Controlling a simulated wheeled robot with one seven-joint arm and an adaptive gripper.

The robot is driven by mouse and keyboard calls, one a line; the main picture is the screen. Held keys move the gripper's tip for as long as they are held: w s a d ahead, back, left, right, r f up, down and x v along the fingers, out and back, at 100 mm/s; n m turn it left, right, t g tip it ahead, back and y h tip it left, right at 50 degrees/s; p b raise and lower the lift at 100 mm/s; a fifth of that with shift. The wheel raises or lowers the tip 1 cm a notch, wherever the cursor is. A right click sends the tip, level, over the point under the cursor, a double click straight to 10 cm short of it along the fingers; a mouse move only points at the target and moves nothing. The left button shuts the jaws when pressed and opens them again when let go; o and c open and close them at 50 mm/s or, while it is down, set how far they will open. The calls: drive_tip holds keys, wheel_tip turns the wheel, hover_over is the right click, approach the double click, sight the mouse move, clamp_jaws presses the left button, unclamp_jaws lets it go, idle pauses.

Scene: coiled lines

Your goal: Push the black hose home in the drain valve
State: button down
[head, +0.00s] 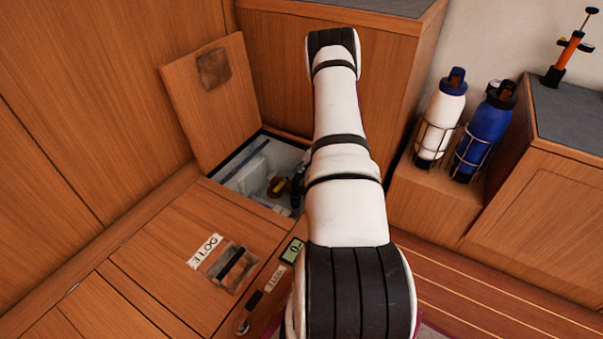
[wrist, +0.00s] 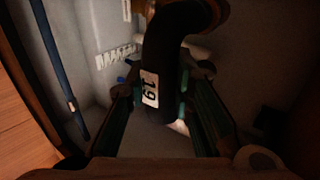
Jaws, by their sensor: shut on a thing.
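The black hose (wrist: 170,40) shows in the wrist view, curved, with a white label reading 19. My gripper (wrist: 163,85) is shut on it, a finger on each side near the label. The hose's upper part bends right toward a brownish fitting (wrist: 217,8) at the top edge, which may be the drain valve. I cannot tell how far the hose sits in it. In the head view, a brass-coloured valve (head: 277,187) is inside the open floor locker. My arm hides the right side of the locker and most of the gripper.
The locker's wooden lid (head: 210,100) leans open against the wall. White locker walls (wrist: 75,25) and a blue rod (wrist: 58,65) lie close left of the gripper. A white bottle (head: 440,120) and a blue bottle (head: 483,130) stand in racks to the right.

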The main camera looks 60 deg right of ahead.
drive_tip(key=shift+f, duration=0.2)
drive_tip(key=c, duration=0.9)
unclamp_jaws()
drive_tip(key=shift+r, duration=0.15)
drive_tip(key=shift+r+p, duration=2.55)
drive_tip(key=shift+r, duration=0.85)
